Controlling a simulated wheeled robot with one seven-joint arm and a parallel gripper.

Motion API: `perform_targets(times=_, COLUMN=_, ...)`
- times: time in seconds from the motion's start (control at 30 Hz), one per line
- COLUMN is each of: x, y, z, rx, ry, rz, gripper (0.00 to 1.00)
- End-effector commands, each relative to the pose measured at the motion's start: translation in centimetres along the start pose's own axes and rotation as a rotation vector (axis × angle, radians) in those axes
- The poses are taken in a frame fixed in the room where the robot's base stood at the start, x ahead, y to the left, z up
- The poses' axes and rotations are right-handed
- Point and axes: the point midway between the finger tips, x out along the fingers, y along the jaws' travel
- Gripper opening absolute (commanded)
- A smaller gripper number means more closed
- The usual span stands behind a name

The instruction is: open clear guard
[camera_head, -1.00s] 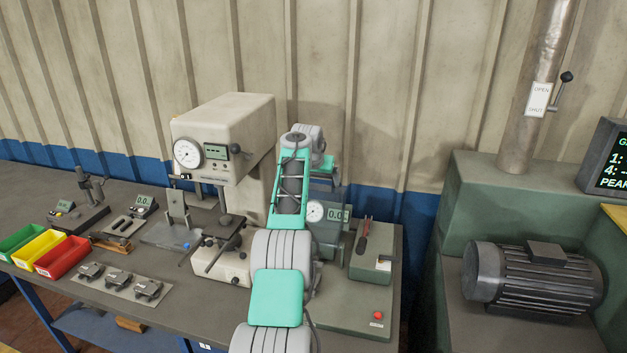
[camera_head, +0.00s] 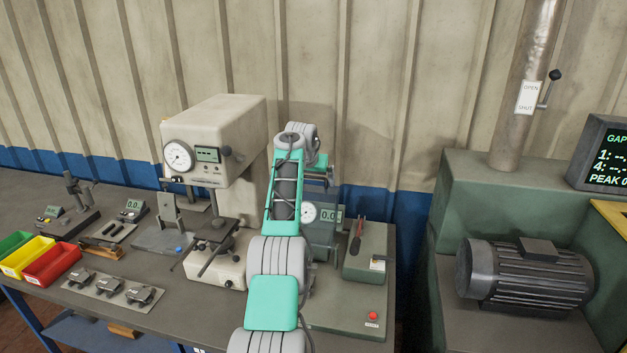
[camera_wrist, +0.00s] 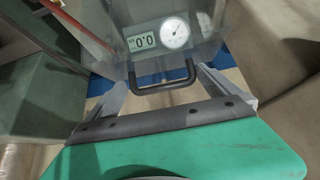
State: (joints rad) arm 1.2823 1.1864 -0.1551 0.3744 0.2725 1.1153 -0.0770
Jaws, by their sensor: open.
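The clear guard (camera_wrist: 190,53) is a transparent box around a dial and a 0.0 display in the wrist view. Its dark bar handle (camera_wrist: 163,86) stands out from the edge facing my gripper. My gripper (camera_wrist: 163,92) is open, with one finger on each side of the handle; whether either finger touches it I cannot tell. In the head view the guard (camera_head: 322,238) stands just right of my arm, around the dial and display, and looks closed.
A cream press (camera_head: 215,145) stands left of my arm. A grey motor (camera_head: 525,275) sits far right. Coloured bins (camera_head: 52,264) are far left.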

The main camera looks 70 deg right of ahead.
Motion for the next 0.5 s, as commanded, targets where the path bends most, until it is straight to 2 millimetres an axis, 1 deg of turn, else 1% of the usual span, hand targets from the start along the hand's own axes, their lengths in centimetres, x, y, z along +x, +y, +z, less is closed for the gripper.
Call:
perform_targets(times=0.13, x=-2.0, y=-0.1, z=0.1, rx=0.0, ry=0.007, rz=-0.002, gripper=1.0)
perform_targets(times=0.2, x=-3.7, y=0.0, z=0.0, rx=0.002, ry=0.008, rz=-0.001, gripper=1.0)
perform_targets(times=0.33, x=-6.2, y=0.2, z=-0.1, rx=0.003, ry=0.007, rz=0.001, gripper=1.0)
perform_targets(times=0.4, x=-7.0, y=0.2, z=-0.1, rx=0.003, ry=0.006, rz=0.001, gripper=1.0)
perform_targets(times=0.5, x=-7.6, y=0.3, z=-0.1, rx=0.003, ry=0.005, rz=0.002, gripper=1.0)
